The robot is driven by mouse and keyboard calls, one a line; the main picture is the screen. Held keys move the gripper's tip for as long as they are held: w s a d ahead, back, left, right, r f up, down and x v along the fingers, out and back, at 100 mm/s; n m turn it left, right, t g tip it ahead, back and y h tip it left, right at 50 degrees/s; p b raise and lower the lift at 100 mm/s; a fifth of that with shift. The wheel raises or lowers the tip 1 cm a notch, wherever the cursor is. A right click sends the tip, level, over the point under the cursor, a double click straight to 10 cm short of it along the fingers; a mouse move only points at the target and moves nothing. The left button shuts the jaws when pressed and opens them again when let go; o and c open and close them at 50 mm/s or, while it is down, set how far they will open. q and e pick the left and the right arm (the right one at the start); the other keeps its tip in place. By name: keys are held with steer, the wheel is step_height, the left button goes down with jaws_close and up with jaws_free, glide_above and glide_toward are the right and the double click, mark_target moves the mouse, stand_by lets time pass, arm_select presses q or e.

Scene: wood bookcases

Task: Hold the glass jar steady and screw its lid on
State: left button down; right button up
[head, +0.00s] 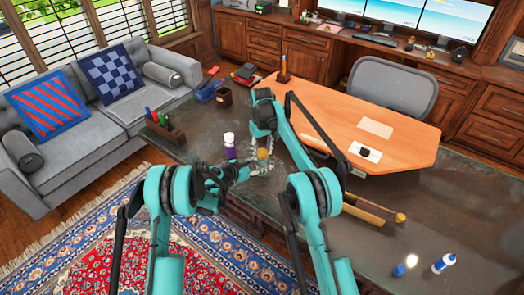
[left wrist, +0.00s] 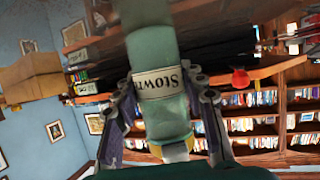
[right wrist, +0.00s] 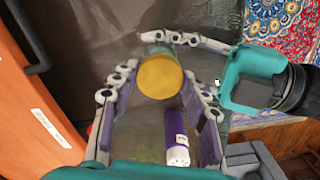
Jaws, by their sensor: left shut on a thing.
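The greenish glass jar (left wrist: 160,85), with a pale printed label, is between the fingers of my left gripper (left wrist: 165,97), which is shut on it. In the head view this gripper (head: 248,170) is over the dark table. The round yellow lid (right wrist: 160,76) is on the jar's mouth end and also shows at the jar's end in the left wrist view (left wrist: 177,152). How tightly it sits cannot be told. My right gripper (right wrist: 160,84) is above the jar, its open fingers on either side of the lid, apparently with small gaps.
A purple and white bottle (head: 229,146) stands close beside the grippers. A pen holder (head: 165,125) and a brown cup (head: 224,97) are farther off. A long wooden tray (head: 368,211) and a blue and white bottle (head: 444,263) are to the right.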

steer(key=c, duration=0.4)
steer(key=o, duration=1.4)
steer(key=shift+c, duration=0.2)
step_height(320, 180, up, 8)
steer(key=shift+f, duration=0.25)
